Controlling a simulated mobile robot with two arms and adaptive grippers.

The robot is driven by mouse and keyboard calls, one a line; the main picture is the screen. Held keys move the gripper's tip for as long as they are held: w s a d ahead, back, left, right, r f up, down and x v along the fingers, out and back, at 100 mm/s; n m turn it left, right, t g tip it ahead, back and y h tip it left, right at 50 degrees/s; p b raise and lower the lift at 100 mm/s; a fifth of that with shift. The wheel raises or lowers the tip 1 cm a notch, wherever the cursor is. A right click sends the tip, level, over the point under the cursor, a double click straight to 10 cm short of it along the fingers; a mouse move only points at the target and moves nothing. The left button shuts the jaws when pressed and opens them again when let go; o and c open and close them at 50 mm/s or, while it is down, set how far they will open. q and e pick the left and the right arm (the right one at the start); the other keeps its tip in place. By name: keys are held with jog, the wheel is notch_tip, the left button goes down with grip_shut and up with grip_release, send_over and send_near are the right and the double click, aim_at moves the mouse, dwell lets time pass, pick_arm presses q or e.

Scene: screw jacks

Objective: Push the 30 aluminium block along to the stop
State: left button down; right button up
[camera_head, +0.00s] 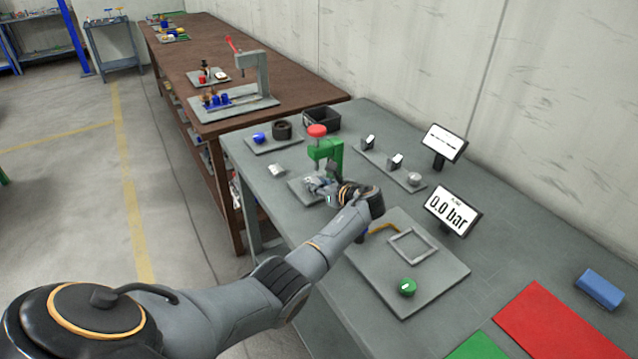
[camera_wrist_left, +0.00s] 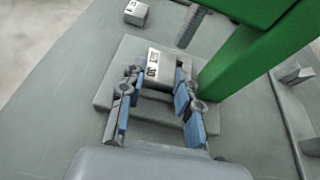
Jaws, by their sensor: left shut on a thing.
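A silver block with dark markings (camera_wrist_left: 158,66), taken to be the 30 aluminium block, sits on a grey base plate (camera_wrist_left: 115,85) in the left wrist view. Its marking is too small to read surely. My left gripper (camera_wrist_left: 156,78) is shut on this block, one blue-padded finger on each side. In the head view my left gripper (camera_head: 326,188) is low at the green press (camera_head: 334,153), and its wrist partly hides the block and plate. I cannot make out a stop clearly. My right gripper is not in view.
A second silver block (camera_head: 277,170) lies on the bench, left of the plate. The green press with a red knob (camera_head: 317,130) stands close by the gripper. A panel with a green button (camera_head: 407,287) and a 0.0 bar display (camera_head: 451,208) are to the right.

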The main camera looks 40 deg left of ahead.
pick_arm(q)
jog(key=shift+w+d+r+t, duration=0.5)
jog(key=shift+w+d+r, duration=0.3)
jog(key=shift+w, duration=0.2)
jog(key=c, duration=1.1)
grip_release()
jog(key=shift+a, duration=0.2)
jog(key=shift+o, duration=1.2)
jog(key=shift+w+d+f, duration=0.15)
jog(key=shift+w+f, duration=0.5)
jog(key=shift+w, duration=0.15)
jog(key=shift+w+f+m, duration=0.1)
jog(key=shift+w+m, duration=0.05)
jog(key=shift+m, duration=0.15)
jog(key=shift+s, duration=0.2)
jog(key=shift+d, duration=0.1)
jog(key=shift+s+d, duration=0.1)
jog(key=v, duration=1)
jog(key=shift+s+d+r, duration=0.1)
jog(key=shift+s+r, duration=0.05)
jog(key=shift+r, duration=0.1)
jog(key=shift+s+d+r, duration=0.2)
jog(key=shift+s+d, duration=0.05)
jog(key=shift+d, duration=0.1)
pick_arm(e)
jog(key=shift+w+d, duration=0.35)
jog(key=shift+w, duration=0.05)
pick_arm(q)
jog(key=shift+a, duration=0.1)
